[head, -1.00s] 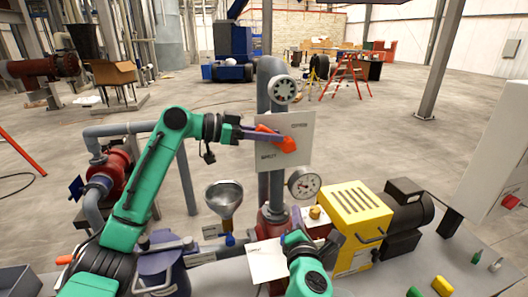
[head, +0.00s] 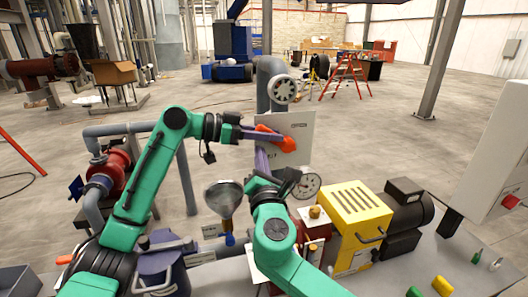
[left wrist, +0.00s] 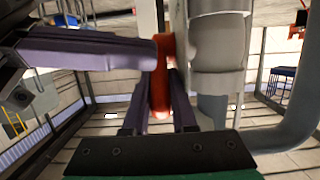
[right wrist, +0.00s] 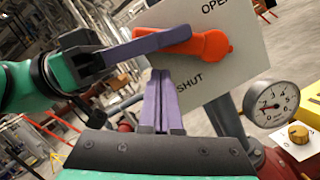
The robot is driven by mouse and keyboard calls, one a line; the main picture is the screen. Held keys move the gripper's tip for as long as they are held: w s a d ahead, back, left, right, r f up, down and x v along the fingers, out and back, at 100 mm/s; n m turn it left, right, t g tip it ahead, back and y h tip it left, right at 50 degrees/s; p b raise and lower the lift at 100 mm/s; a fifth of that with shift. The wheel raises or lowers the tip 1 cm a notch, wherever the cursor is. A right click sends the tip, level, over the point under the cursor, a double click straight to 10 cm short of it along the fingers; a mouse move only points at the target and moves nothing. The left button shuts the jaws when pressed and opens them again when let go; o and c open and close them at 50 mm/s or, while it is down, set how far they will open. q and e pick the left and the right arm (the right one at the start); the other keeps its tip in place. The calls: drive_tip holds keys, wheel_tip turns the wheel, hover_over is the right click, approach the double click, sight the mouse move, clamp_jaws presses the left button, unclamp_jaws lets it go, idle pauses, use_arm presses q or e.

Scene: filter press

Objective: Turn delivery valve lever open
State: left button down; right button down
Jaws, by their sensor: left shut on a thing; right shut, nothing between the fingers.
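The orange-red valve lever (head: 287,144) sits in front of a white plate (head: 301,124) on the grey vertical pipe and points left, slightly up, from its hub. In the right wrist view the lever (right wrist: 208,45) lies between the plate's OPEN and SHUT labels. My left gripper (head: 258,134) is shut on the lever's free end; the left wrist view shows the lever (left wrist: 161,82) at its purple fingers. My right gripper (head: 262,158) is shut and empty, just below the lever; its fingertips (right wrist: 161,74) show beside the SHUT label.
A pressure gauge (head: 306,183) is right of my right gripper. A metal funnel (head: 223,195) stands below left, and a yellow motor housing (head: 352,215) is at the right. Open floor lies behind.

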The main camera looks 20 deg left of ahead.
use_arm(q)
drive_tip(key=shift+r, duration=0.2)
use_arm(e)
drive_tip(key=shift+w+d+r, duration=0.2)
drive_tip(key=shift+d+r, duration=0.15)
drive_tip(key=shift+r, duration=0.2)
drive_tip(key=shift+w+d+r+m, duration=0.1)
drive_tip(key=shift+d+r+m, duration=0.05)
drive_tip(key=shift+r+m, duration=0.15)
drive_tip(key=shift+w+d+r+m, duration=0.1)
drive_tip(key=shift+r+m, duration=0.1)
drive_tip(key=shift+r, duration=0.15)
use_arm(q)
drive_tip(key=c, duration=0.7)
unclamp_jaws()
drive_tip(key=shift+a+f, duration=0.1)
drive_tip(key=shift+f, duration=0.1)
